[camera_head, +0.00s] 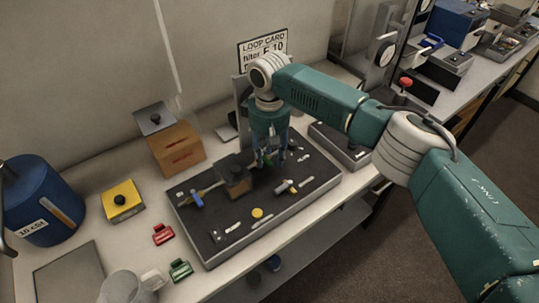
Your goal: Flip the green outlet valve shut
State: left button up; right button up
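A dark panel board (225,243) with small fittings lies on the bench. My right gripper (270,160) points down over the back of this board, just right of a dark block (235,178). Its two fingers look apart. A small green piece (267,158), perhaps the green outlet valve, shows between or just behind the fingers. They partly hide it, so I cannot tell its position or whether they touch it. My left gripper is not in view.
A red piece (163,234) and a green piece (181,269) lie before the board.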

aim_at(269, 161)
notch_tip(269, 161, up, 12)
jog(key=shift+f, duration=0.15)
dwell(0.6)
